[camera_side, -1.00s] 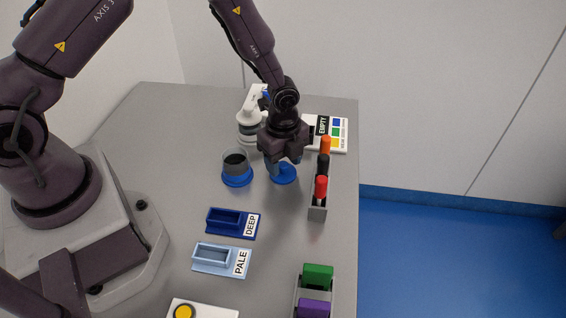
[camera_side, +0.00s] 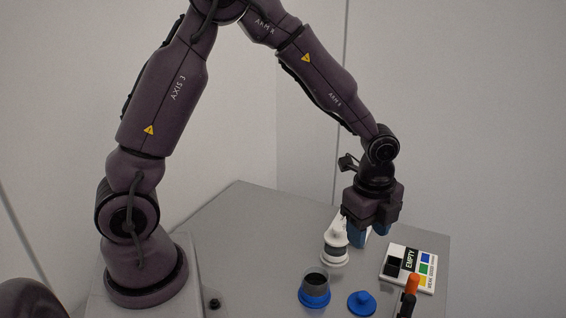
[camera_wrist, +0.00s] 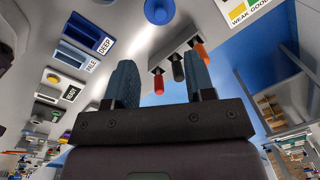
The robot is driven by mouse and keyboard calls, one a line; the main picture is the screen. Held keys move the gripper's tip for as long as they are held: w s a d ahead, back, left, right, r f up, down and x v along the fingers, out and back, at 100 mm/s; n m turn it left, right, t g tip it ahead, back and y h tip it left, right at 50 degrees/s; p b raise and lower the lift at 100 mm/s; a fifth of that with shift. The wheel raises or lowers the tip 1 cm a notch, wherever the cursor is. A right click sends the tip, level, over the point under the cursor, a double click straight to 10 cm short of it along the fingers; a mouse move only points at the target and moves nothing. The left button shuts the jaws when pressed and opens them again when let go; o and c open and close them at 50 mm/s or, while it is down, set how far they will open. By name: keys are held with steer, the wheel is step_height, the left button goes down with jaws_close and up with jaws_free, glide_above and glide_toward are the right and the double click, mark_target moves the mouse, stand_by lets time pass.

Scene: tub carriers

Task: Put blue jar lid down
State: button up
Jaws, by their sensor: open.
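The blue jar lid (camera_side: 361,304) lies on the grey table with its knob up, apart from my gripper. It also shows at the top edge of the wrist view (camera_wrist: 159,10). My gripper (camera_side: 368,234) is above the table, higher than the lid. In the wrist view its two fingers (camera_wrist: 160,82) stand wide apart with nothing between them. A clear jar with dark contents and a blue base (camera_side: 314,287) stands left of the lid.
A white device (camera_side: 334,247) stands behind the jar. A sign reading EMPTY (camera_side: 409,268) lies at the right. A rack of markers (camera_wrist: 176,50) is near the lid. Trays labelled DEEP (camera_wrist: 88,36) and PALE (camera_wrist: 75,54) show in the wrist view.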

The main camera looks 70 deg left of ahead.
steer(key=s+a+r+n+t, duration=0.2)
steer(key=s+r+n+t, duration=0.3)
steer(key=s+r+n, duration=1)
steer(key=s+r, duration=0.2)
steer(key=s, duration=0.1)
steer(key=shift+a+r+n, duration=0.25)
steer(key=shift+a+n, duration=0.05)
steer(key=shift+n, duration=0.1)
